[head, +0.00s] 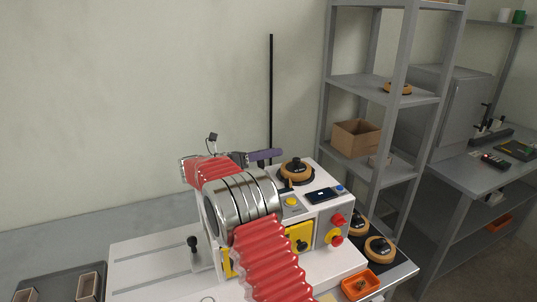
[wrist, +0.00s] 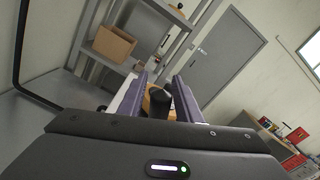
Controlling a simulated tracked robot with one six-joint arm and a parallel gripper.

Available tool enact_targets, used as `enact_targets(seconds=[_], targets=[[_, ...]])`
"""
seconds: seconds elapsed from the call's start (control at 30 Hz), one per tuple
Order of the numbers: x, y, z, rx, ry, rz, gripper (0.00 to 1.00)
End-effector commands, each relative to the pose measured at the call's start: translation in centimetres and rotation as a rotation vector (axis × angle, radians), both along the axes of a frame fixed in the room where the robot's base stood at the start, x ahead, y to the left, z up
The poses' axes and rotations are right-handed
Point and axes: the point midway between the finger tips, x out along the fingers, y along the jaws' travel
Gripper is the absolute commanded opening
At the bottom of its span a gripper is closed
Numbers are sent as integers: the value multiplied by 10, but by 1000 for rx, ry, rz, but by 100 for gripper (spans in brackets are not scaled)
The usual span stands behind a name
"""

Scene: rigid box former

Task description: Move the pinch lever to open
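The white machine (head: 345,262) stands on the bench in front of me. No part is labelled as the pinch lever, so I cannot tell which one it is. A black handle on a tan round base (head: 296,170) sits on the machine's top; a black lever with a round knob (head: 192,243) stands at its left, and a black knob (head: 302,246) is on its yellow front panel. My gripper (head: 265,156) has purple fingers and is left of the tan-based handle. In the wrist view my gripper (wrist: 160,92) is open, with the black handle (wrist: 160,104) showing between its fingers; contact is unclear.
My red-sleeved arm hides part of the machine. A grey shelf rack (head: 380,178) with a cardboard box (head: 355,138) stands behind at right. An orange bin (head: 360,284) and round tan-based parts (head: 380,249) lie right of the machine. A black pole (head: 271,100) rises behind.

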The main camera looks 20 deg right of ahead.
Motion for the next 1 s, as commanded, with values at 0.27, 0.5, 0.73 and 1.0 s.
enact_targets(seconds=[0.27, 0.5, 0.73, 1.0], targets=[[0, 0, 0, 0, 0, 0, 11], [0, 0, 0, 1, 0, 2, 0], [1, 1, 0, 0, -1, 2, 0], [0, -1, 0, 0, -12, 1, 0]])
